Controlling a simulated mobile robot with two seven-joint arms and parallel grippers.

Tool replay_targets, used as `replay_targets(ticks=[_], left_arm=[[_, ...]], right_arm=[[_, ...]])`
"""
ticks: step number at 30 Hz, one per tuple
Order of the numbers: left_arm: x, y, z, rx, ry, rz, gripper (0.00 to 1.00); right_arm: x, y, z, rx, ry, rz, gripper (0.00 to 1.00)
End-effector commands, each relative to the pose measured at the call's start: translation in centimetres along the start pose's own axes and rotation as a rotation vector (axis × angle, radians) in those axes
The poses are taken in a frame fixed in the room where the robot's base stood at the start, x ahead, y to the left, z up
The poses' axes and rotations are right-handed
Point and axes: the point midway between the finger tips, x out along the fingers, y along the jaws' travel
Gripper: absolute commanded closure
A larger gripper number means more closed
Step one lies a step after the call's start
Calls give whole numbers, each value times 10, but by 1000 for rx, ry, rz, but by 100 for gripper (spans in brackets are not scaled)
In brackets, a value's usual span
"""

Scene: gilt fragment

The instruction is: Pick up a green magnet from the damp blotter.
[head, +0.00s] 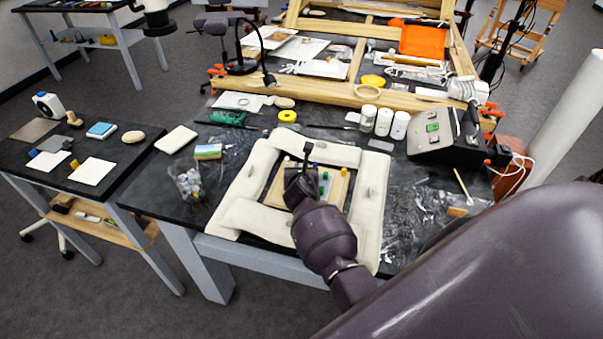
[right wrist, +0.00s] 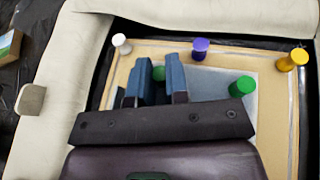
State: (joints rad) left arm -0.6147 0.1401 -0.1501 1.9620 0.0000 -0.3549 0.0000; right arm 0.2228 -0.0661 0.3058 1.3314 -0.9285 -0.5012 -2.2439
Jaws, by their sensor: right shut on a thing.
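My right gripper (right wrist: 160,88) is over the framed board, its two blue fingers shut on a green magnet (right wrist: 158,73) that shows between them. Whether this magnet touches the surface below cannot be told. A second green magnet (right wrist: 242,87) stands to the right of the fingers, on the edge of the pale grey blotter (right wrist: 214,78). The blotter lies on a tan board (right wrist: 275,120). In the head view, my right gripper (head: 302,165) and wrist cover much of the board, and green (head: 323,189) shows just right of it. My left gripper is not in view.
White (right wrist: 122,43), purple (right wrist: 200,48) and yellow (right wrist: 290,60) magnets stand along the board's far edge. Cream padded cushions (head: 248,172) surround the board. A jar of small items (head: 189,183) stands left; white bottles (head: 383,122) and a grey device (head: 440,135) stand behind right.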

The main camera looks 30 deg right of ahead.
Motion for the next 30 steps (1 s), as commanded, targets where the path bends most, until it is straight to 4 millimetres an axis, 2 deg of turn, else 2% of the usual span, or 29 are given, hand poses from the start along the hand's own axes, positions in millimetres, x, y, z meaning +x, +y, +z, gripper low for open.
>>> replay_targets(ticks=[1,7,13,17,30], left_arm=[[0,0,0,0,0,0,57],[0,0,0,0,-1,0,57],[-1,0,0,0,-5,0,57],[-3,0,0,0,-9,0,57],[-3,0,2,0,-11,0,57]], right_arm=[[0,-2,-8,-2,13,-4,100],[-1,-2,-8,-2,15,-5,100],[-6,-3,6,-2,12,-6,100],[-14,-2,32,-2,4,-4,100],[-57,0,136,-1,1,0,100]])
